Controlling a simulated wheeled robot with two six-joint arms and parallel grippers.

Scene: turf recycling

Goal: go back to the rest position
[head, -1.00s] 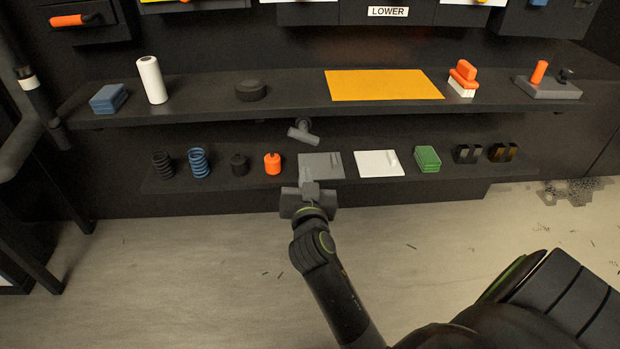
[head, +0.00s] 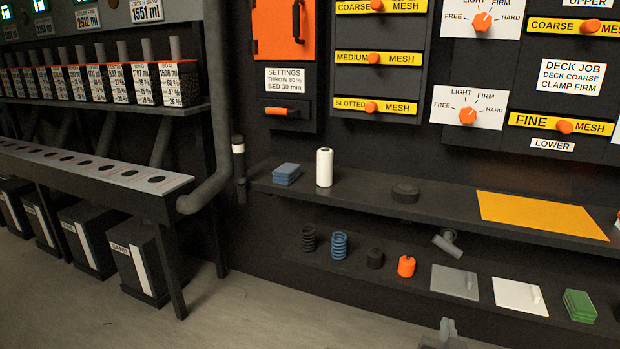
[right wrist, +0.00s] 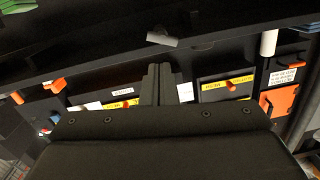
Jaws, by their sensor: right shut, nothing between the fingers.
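My right gripper (head: 446,332) shows at the bottom edge of the head view, below the lower shelf and apart from it. Only its top part is in the picture. In the right wrist view its fingers (right wrist: 155,84) are together, with nothing between them. My left gripper is in neither view.
The lower shelf (head: 345,262) carries springs, an orange weight (head: 406,266), a grey plate (head: 455,282), a white plate (head: 520,296) and green pads (head: 579,305). The upper shelf (head: 450,216) holds a white roll (head: 324,167) and an orange sheet (head: 540,214). Floor is clear lower left.

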